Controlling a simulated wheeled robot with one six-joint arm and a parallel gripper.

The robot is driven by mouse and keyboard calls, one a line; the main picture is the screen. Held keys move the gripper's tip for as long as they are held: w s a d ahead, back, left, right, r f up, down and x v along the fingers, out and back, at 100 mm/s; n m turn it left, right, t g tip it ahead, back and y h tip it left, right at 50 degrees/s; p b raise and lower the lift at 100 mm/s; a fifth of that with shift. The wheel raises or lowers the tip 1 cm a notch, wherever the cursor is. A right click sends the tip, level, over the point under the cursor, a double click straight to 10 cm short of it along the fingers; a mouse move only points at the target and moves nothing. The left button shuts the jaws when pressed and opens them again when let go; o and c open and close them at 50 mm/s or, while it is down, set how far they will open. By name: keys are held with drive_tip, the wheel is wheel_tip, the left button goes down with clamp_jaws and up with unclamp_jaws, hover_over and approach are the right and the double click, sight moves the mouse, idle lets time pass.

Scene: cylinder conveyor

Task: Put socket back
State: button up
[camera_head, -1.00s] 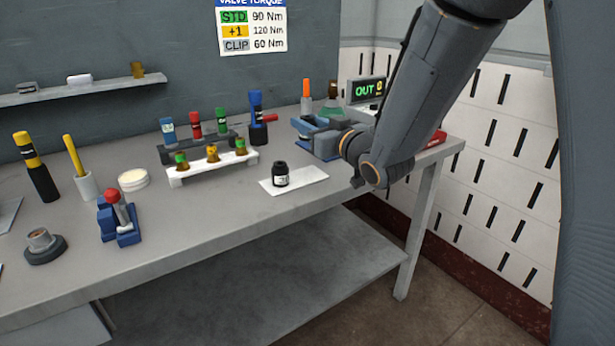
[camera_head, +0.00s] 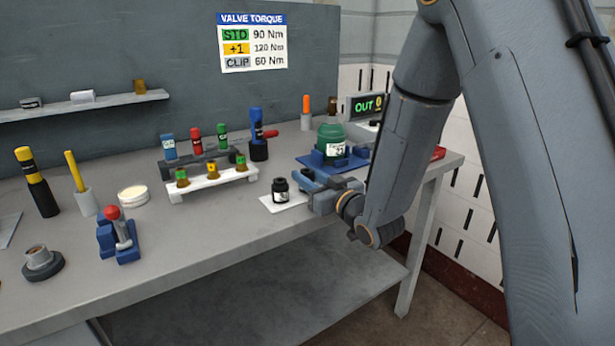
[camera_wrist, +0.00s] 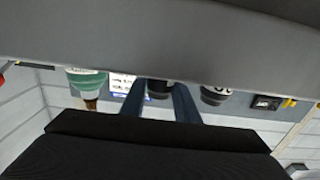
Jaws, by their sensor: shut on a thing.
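My gripper (camera_head: 308,183) is low over the bench, just right of a small black jar-like piece with a white label. In the wrist view my blue fingers (camera_wrist: 160,103) are shut on a dark cylindrical piece (camera_wrist: 159,88), mostly hidden; I cannot tell for certain that it is the socket. The labelled black piece (camera_head: 281,191) stands upright on a white pad (camera_head: 275,206), outside the fingers; it also shows in the wrist view (camera_wrist: 215,95). A dark rack (camera_head: 185,172) holds upright blue, red and green-banded pieces.
A green cylinder (camera_head: 331,140) stands on a blue base (camera_head: 310,160) behind my gripper. A white rack (camera_head: 205,186) with several small pieces and a black cup (camera_head: 258,150) with a blue tool stand further left. The front bench middle is clear.

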drive_tip(key=shift+f, duration=0.2)
drive_tip(key=o, duration=1.1)
drive_tip(key=shift+r, duration=0.1)
drive_tip(key=shift+r, duration=0.2)
drive_tip(key=b+v, duration=0.1)
drive_tip(key=v, duration=1.1)
